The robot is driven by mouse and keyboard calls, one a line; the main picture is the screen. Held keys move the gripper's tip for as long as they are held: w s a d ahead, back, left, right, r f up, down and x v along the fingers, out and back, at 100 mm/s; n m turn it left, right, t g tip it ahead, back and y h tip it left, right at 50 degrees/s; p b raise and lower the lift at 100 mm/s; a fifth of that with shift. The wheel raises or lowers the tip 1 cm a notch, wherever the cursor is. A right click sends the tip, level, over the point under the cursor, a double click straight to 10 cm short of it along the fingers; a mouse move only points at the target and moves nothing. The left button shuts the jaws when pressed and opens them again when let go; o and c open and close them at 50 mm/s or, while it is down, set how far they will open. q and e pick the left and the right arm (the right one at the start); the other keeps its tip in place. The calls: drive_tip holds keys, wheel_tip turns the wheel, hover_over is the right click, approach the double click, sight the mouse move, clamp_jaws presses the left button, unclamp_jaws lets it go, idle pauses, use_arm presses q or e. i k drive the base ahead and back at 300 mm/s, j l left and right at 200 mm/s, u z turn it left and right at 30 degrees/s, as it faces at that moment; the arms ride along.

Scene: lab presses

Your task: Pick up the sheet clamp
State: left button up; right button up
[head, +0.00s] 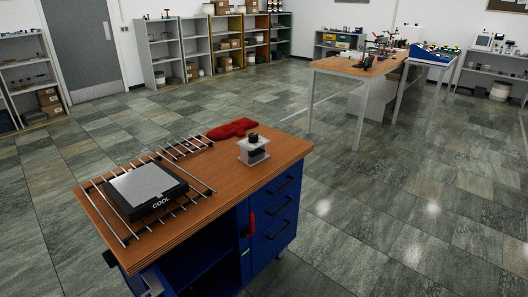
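A small grey clamp-like device (253,152) with two plates and a black knob on top stands upright on the right part of the wooden cart top (225,180). It looks most like the sheet clamp, but I cannot be sure at this size. Nothing touches it from above. Neither of my grippers shows in the head view.
A black block marked COOL (159,203) with a grey plate on top sits on a metal rod rack (122,229) at the cart's left. Red mitts (231,129) lie behind the device. A cluttered workbench (340,68) stands farther back. Tiled floor right of the cart is clear.

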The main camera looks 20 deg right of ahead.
sight(252, 154)
drive_tip(key=i+l+u, duration=0.1)
drive_tip(key=l, duration=1.55)
drive_tip(key=i+u, duration=0.05)
drive_tip(key=i, duration=0.05)
